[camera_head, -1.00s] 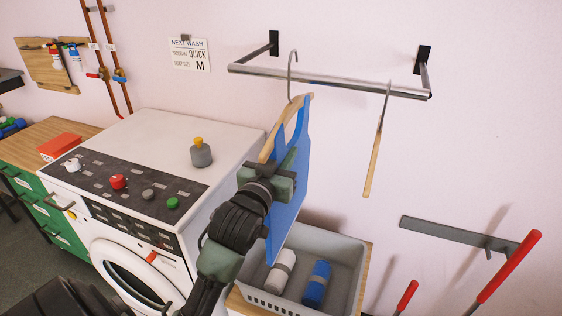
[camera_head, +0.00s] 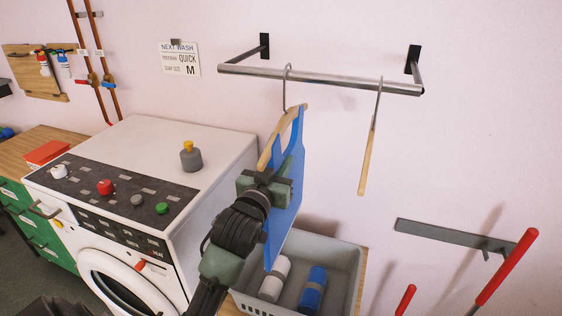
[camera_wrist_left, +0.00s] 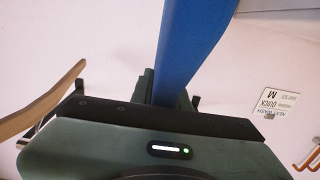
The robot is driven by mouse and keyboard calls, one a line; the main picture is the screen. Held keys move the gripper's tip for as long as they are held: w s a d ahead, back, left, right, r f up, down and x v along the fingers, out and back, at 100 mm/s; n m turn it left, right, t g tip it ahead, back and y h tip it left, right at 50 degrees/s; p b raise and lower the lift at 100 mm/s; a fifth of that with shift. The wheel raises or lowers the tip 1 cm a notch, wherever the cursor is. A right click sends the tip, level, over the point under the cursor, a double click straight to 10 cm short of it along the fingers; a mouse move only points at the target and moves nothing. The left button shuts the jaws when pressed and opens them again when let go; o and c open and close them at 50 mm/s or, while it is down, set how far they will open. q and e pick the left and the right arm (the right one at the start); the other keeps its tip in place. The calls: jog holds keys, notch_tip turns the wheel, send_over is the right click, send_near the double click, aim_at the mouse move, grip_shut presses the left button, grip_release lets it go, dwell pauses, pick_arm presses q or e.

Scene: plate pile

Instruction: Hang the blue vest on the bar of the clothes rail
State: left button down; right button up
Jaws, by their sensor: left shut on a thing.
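The blue vest (camera_head: 284,205) hangs from a wooden hanger (camera_head: 270,152) with a thin metal hook (camera_head: 284,95). My left gripper (camera_head: 284,183) is shut on the vest, below the hanger's shoulder. The hook's curved top shows just above the bar (camera_head: 335,82) of the clothes rail; I cannot tell whether it rests on the bar or is in front of it. My right gripper is not in view.
An empty wooden hanger (camera_head: 368,157) hangs further right on the bar. A grey basket (camera_head: 340,262) with rolled white and blue items stands below. A white washing machine (camera_head: 225,150) is at the left. Red-handled tools (camera_head: 508,265) hang on a wall rack at the right.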

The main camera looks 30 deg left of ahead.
pick_arm(q)
jog(key=c, duration=1.3)
grip_release()
jog(key=shift+s, duration=0.15)
jog(key=b+v, duration=0.2)
jog(key=v, duration=0.5)
jog(key=shift+s, duration=0.3)
jog(key=shift+d, duration=0.1)
